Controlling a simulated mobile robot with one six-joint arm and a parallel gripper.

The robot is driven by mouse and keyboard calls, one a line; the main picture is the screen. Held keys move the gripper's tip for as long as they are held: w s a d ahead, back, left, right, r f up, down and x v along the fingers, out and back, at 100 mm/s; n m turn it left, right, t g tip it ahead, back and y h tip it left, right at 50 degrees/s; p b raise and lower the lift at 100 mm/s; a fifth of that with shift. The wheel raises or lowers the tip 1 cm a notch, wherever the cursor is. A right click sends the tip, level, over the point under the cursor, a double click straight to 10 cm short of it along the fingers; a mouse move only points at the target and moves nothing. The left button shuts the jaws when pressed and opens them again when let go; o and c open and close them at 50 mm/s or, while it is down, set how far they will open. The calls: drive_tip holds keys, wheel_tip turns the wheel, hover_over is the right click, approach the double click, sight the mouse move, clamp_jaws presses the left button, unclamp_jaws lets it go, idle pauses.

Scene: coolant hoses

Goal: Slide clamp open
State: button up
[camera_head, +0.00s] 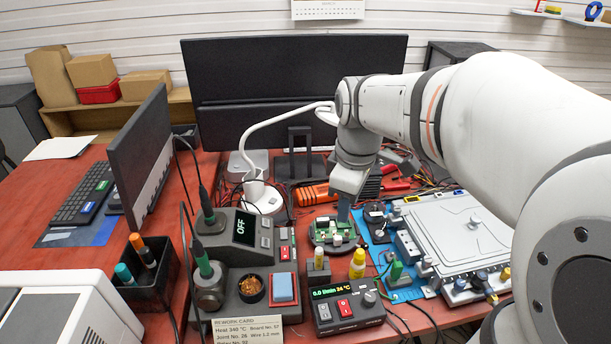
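A small green circuit board (342,239) with pale blocks on it sits on a dark round holder (318,244) in the middle of the bench. No part of it can be made out clearly as the clamp at this size. My gripper (343,213) points down at the board's back edge, with its narrow blue-grey tip just above or touching the board; I cannot tell which. The fingers overlap from this angle, so their gap is hidden, and nothing held shows.
A blue mat with a silver cold plate (462,232) and fittings lies right of the board. A soldering station (236,238) is left. Orange tools and red-handled pliers lie behind.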

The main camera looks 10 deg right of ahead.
sight(338, 237)
drive_tip(key=w+f+n+b, duration=0.2)
drive_tip(key=f, duration=0.1)
drive_tip(key=w+f+n+b, duration=0.2)
drive_tip(key=w+f+n+g+b, duration=0.1)
drive_tip(key=w+f+n+b, duration=0.1)
drive_tip(key=f, duration=0.1)
drive_tip(key=shift+d+f+b, duration=0.3)
drive_tip(key=shift+d+b, duration=0.05)
drive_tip(key=shift+b, duration=0.05)
wheel_tip(338, 237, down, 7)
drive_tip(key=shift+f+b, duration=0.15)
drive_tip(key=shift+b, duration=0.95)
drive_tip(key=shift+c, duration=0.3)
clamp_jaws()
